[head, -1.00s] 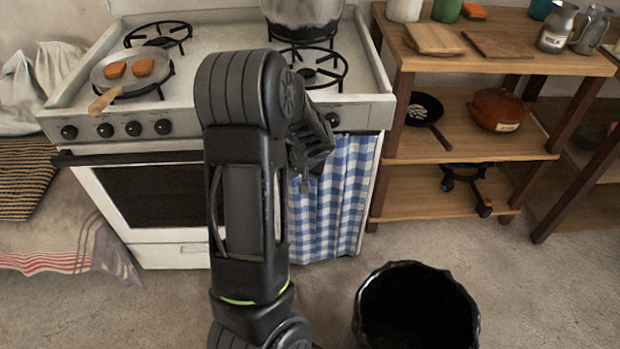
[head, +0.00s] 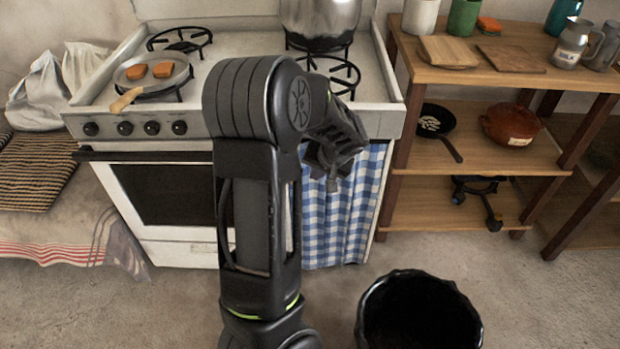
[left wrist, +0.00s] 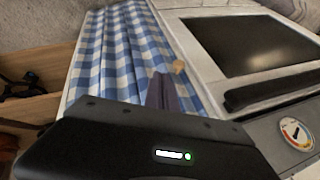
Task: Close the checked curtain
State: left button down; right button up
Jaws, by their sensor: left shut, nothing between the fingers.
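The blue-and-white checked curtain (head: 345,205) hangs in folds at the right end of the stove front, beside the oven. My arm hides its left part in the head view. In the left wrist view the curtain (left wrist: 125,55) runs beside the oven front, with a small tan knob-like piece (left wrist: 178,67) near its edge. My left gripper (head: 332,182) is in front of the curtain's upper part. Its dark fingers (left wrist: 163,92) are shut and empty, close to the curtain and the tan piece. I cannot tell whether they touch. My right gripper is not in view.
The stove (head: 115,90) holds a pan (head: 150,78) with two orange-brown pieces and a large pot (head: 320,20). A wooden shelf (head: 490,145) stands to the right. A black bin (head: 415,315) stands on the floor in front. Bare floor lies between bin and shelf.

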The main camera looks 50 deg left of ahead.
pick_arm(q)
jog(key=v, duration=0.6)
jog(key=shift+r, duration=0.25)
jog(key=shift+s, duration=0.1)
